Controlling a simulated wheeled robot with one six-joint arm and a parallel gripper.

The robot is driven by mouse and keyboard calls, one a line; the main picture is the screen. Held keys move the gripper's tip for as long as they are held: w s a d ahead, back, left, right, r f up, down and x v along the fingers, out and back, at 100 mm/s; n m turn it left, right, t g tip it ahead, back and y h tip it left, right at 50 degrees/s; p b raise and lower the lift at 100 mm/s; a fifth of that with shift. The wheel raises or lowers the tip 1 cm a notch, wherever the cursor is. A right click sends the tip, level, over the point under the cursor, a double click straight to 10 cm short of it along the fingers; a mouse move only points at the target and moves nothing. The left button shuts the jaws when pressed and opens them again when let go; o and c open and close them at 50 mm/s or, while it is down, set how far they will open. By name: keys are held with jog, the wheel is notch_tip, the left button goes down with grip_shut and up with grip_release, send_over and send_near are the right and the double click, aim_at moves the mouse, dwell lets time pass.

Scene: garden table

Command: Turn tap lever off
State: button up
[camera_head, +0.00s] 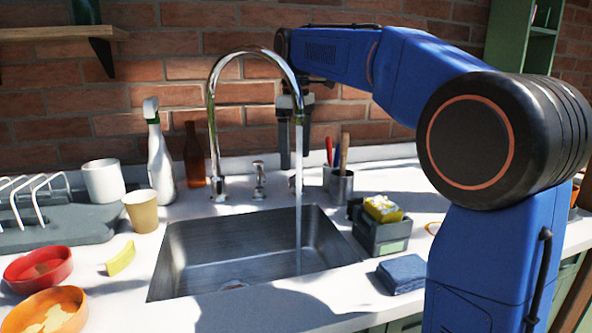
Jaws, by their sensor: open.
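A chrome tap (213,130) with a tall curved spout stands behind the steel sink (185,265). A stream of water (299,225) runs from its spout into the basin. A small chrome tap lever (259,180) stands on the counter just right of the spout's base. My gripper (294,155) points down behind the spout's outlet, above and to the right of the lever and apart from it. Its two dark fingers are open with nothing seen between them. The spout end hides part of the gripper.
A spray bottle (157,155) and brown bottle (194,158) stand left of the tap. A blue sponge (402,274) lies in front. The brick wall (160,70) is close behind.

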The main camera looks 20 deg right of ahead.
aim_at(296, 180)
jog(key=shift+f, duration=2.5)
jog(key=shift+c, duration=0.3)
jog(key=c, duration=1)
